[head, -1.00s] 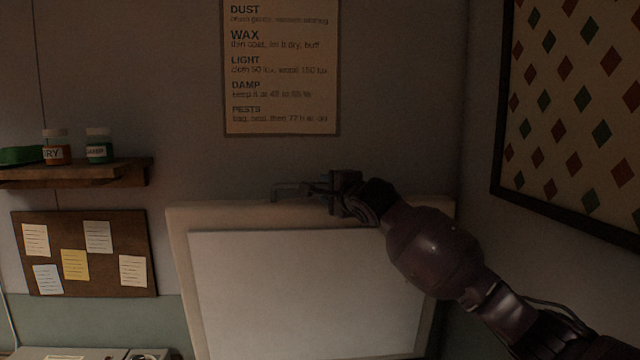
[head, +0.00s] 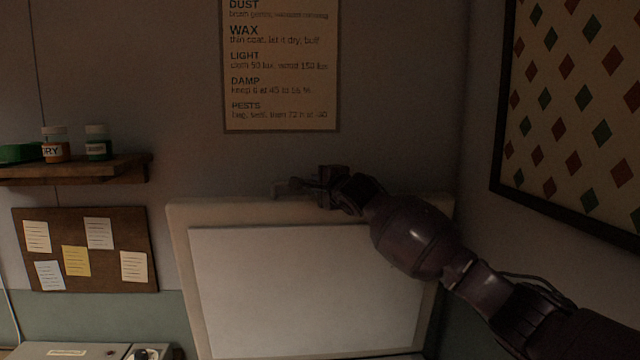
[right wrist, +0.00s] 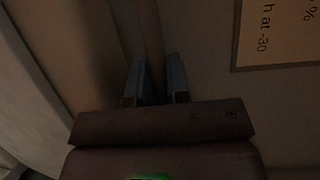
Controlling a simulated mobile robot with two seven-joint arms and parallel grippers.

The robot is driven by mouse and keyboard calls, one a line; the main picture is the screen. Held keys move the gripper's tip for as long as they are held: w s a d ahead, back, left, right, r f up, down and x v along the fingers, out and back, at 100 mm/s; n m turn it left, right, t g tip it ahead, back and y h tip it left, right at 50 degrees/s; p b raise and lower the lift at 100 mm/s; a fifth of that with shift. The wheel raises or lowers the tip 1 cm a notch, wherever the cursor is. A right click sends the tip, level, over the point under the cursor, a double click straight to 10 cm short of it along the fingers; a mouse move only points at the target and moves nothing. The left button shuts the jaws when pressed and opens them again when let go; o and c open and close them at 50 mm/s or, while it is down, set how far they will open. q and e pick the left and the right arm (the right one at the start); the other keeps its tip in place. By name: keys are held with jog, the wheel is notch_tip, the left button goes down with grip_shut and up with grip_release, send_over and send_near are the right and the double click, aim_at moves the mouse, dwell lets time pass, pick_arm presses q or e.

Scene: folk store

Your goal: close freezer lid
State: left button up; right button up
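The freezer lid (head: 300,290) stands raised and nearly upright at the middle bottom of the head view, a pale frame with a white inner panel. My right gripper (head: 296,184) is at that top edge, close beside this piece; contact cannot be told. In the right wrist view the two fingers of my right gripper (right wrist: 156,78) stand apart, with a dim strip visible beyond the gap. The freezer's body is out of view. My left gripper is not in view.
A wall sign (head: 280,65) hangs above the lid. A shelf with jars (head: 97,142) and a cork board (head: 85,250) are on the left. A framed diamond-pattern panel (head: 570,110) hangs on the right wall, close to my right arm.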

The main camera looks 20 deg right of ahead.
grip_shut()
